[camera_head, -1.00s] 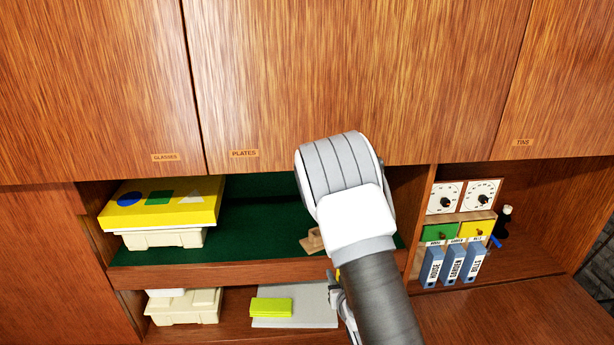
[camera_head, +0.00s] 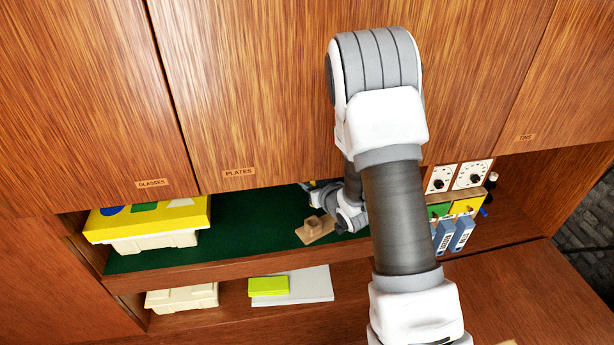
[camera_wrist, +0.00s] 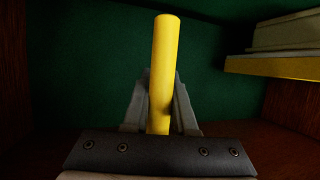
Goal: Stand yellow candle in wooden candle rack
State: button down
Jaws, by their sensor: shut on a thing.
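The yellow candle (camera_wrist: 164,48) stands out between the two grey fingers of my gripper (camera_wrist: 159,98) in the wrist view. My gripper is shut on it, and its lower part in the picture lies between the fingers. The wooden candle rack (camera_head: 314,229) sits on the green shelf in the head view, partly hidden by my arm. It is a flat light-wood base with a raised socket. My gripper (camera_head: 309,187) is inside the shelf opening, behind and above the rack in the picture. The candle is barely visible there. The rack cannot be made out in the wrist view.
A pale box with a yellow shape lid (camera_head: 150,222) stands at the shelf's left end. Cupboard doors (camera_head: 250,90) hang above the opening. Dials, small drawers and blue binders (camera_head: 461,234) are on the right. The green shelf (camera_head: 245,229) is clear between box and rack.

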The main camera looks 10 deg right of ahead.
jog(key=shift+b, duration=0.4)
notch_tip(320, 180, down, 6)
jog(key=b, duration=0.6)
jog(key=shift+r, duration=0.1)
jog(key=shift+b, duration=1)
dwell(1.4)
jog(key=shift+f+b, duration=2.35)
jog(key=shift+b, duration=0.15)
jog(key=c, duration=0.6)
grip_release()
jog(key=shift+c, duration=0.2)
jog(key=shift+s+r, duration=0.15)
jog(key=shift+s, duration=0.05)
